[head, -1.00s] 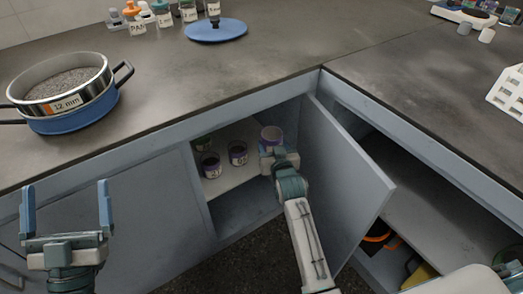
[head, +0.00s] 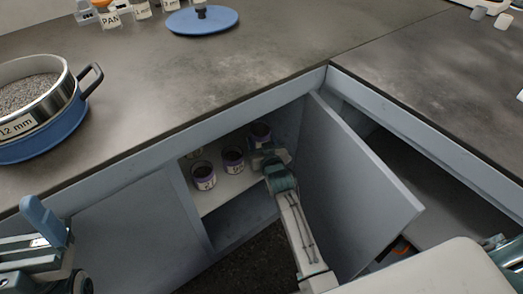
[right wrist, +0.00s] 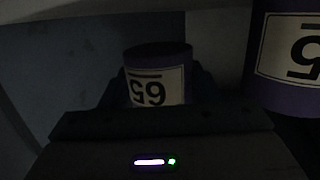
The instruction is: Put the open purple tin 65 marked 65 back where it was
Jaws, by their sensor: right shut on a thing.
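The open purple tin marked 65 (head: 260,136) is inside the open cupboard, at the right end of a short row of tins on the shelf. In the right wrist view the tin (right wrist: 158,92) sits between my fingers, its 65 label upside down in that picture. My right gripper (head: 263,153) is shut on it. Whether its base touches the shelf is hidden. My left gripper (head: 42,222) is at the lower left of the head view, cut by the edge; one finger shows clearly, standing apart, and it holds nothing visible.
Two similar purple tins (head: 233,161) (head: 203,176) stand left of it on the shelf (head: 225,190); a neighbouring tin (right wrist: 290,60) is close in the wrist view. The open cupboard door (head: 355,185) stands right of my arm. A blue sieve pan (head: 45,135) and blue lid (head: 203,20) are on the counter.

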